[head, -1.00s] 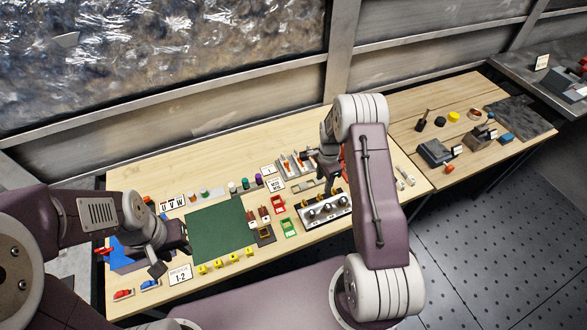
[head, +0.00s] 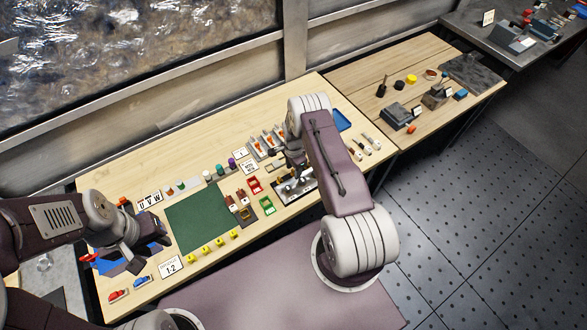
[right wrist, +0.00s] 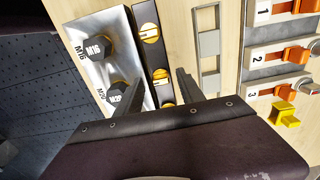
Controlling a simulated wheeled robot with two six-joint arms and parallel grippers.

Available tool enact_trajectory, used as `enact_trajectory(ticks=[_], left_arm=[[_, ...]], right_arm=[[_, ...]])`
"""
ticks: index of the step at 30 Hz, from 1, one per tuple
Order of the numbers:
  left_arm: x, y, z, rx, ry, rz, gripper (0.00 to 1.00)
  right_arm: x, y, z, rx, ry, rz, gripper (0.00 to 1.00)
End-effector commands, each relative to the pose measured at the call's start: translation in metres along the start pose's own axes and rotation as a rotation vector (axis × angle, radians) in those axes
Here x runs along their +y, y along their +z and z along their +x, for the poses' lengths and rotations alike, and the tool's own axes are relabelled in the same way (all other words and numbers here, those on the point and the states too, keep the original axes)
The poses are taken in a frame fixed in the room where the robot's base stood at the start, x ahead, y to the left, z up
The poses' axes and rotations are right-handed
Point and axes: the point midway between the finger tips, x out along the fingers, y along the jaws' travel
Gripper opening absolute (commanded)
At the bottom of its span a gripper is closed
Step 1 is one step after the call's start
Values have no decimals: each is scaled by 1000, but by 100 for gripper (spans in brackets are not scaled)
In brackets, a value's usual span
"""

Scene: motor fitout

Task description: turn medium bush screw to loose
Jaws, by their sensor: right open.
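The bush plate (right wrist: 95,60) is silver with dark hex bushes marked M16 (right wrist: 97,46) and M20 (right wrist: 118,94). Beside it runs a black strip (right wrist: 145,15) with yellow-marked screws: an upper one (right wrist: 151,33), a middle one (right wrist: 160,75) and a lower one partly behind my gripper. My right gripper (right wrist: 162,79) is open, its fingers on either side of the middle screw; contact cannot be told. In the head view it is above the bush plate (head: 308,190) and partly hides it. My left gripper (head: 138,258) is over the table's left end; its jaw state is unclear.
Orange switches numbered 1 to 3 (right wrist: 290,55) and a yellow block (right wrist: 285,114) are close to the right gripper. Red (head: 255,185) and green (head: 267,206) frames lie left of the plate. The green mat (head: 195,218) is bare.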

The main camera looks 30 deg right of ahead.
Motion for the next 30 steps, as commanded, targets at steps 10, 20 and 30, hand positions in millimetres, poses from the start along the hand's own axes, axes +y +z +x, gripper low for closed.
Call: enact_trajectory(ticks=[10,20,30], left_arm=[[0,0,0,0,0,0,36],[0,1,12,0,0,0,36],[-1,4,43,0,0,0,36]], right_arm=[[0,0,0,0,-1,0,0],[0,0,2,0,-1,-80,0],[-1,0,4,1,-3,-360,0]])
